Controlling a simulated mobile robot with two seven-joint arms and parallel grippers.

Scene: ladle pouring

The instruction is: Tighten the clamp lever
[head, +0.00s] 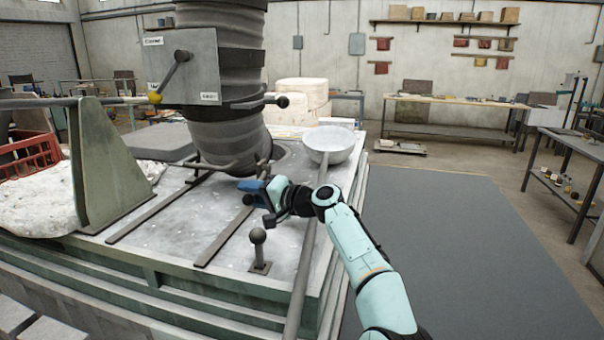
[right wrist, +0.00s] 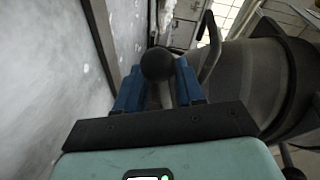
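My right gripper (head: 257,187), with blue fingers, is at the foot of the large ribbed grey column (head: 232,140). In the right wrist view, a lever's black ball knob (right wrist: 157,63) sits at the fingertips of this gripper (right wrist: 158,80). The fingers stand apart on both sides of it, and I cannot tell whether they press on it. A dark knob also shows by the fingers in the head view (head: 248,200). Which lever is the clamp lever is not clear from the labels, too small to read. My left gripper is not in view.
A rod with a black knob (head: 282,101) sticks out of the column's ring. Another lever (head: 180,57) is on the labelled box. A short ball-topped lever (head: 257,236) stands on the bed. A long-handled ladle (head: 329,143) lies along the right edge. The floor mat (head: 450,240) is clear.

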